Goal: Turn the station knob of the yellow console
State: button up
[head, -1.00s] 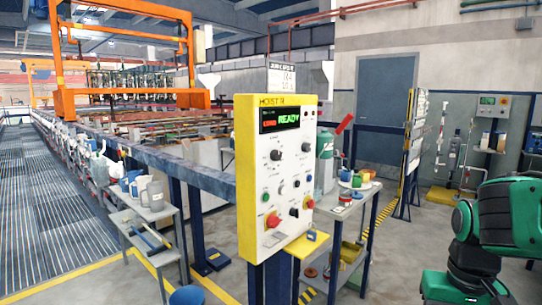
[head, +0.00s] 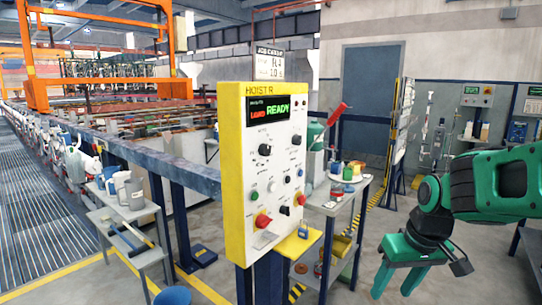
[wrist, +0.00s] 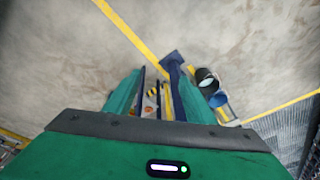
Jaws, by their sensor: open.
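The yellow console (head: 234,190) stands upright on dark blue posts in the middle of the head view. Its white face carries a display reading "READY", several black knobs, small coloured buttons and two red mushroom buttons. One black knob (head: 265,150) sits on the upper left of the face, below the display. I cannot read the labels to tell which is the station knob. My gripper (head: 392,292) is open and empty, pointing down to the right of the console and apart from it. In the wrist view its fingers (wrist: 152,100) are spread over the floor.
A grey side table (head: 335,198) with coloured cups stands behind the console, right. A grey shelf (head: 130,215) with jugs stands at left. A blue bucket (head: 172,297) is on the floor below it. A red-handled lever (head: 338,113) juts out beside the console.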

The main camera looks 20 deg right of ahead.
jog(key=w+a+r+n+t+y, duration=0.1)
jog(key=w+a+r+n+t, duration=0.1)
jog(key=w, duration=0.5)
jog(key=w+a+r+n+t+y, duration=0.1)
jog(key=w+a+n+t, duration=0.15)
jog(key=w, duration=0.35)
jog(key=n+t+y, duration=0.7)
jog(key=t, duration=0.1)
send_near(268, 151)
jog(key=shift+m, duration=0.25)
jog(key=x, duration=0.8)
jog(key=shift+s+r, duration=0.1)
